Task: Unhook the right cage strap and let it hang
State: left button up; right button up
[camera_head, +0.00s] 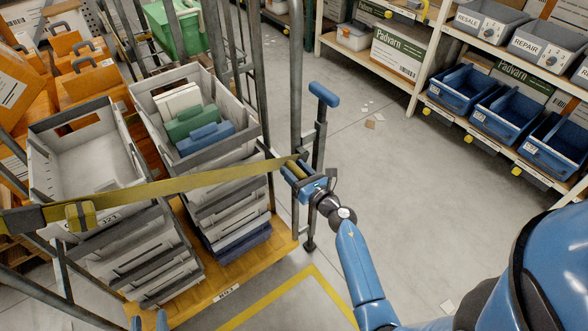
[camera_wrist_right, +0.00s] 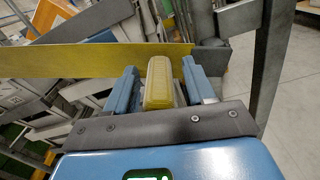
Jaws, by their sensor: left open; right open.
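The yellow cage strap (camera_head: 170,187) runs across the front of the cage, from a buckle (camera_head: 80,215) at the left to the right-hand post. In the right wrist view the strap (camera_wrist_right: 90,62) passes just beyond the fingertips. My right gripper (camera_head: 301,168) is at the strap's right end; it also shows in the right wrist view (camera_wrist_right: 160,68). Its jaws are open, one on each side of a yellow end piece (camera_wrist_right: 159,84). Whether they touch it is unclear. Only the blue fingertips of my left gripper (camera_head: 148,323) show at the bottom edge, apart and empty.
Stacked grey totes (camera_head: 75,160) stand inside the cage on a wooden base (camera_head: 270,262). Grey posts (camera_head: 295,70) rise close to my right gripper. Shelves with blue bins (camera_head: 505,115) stand at the right. The floor (camera_head: 380,190) between is mostly clear.

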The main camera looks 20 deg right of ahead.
jog(key=shift+w+a, duration=0.1)
jog(key=shift+w, duration=0.25)
grip_shut()
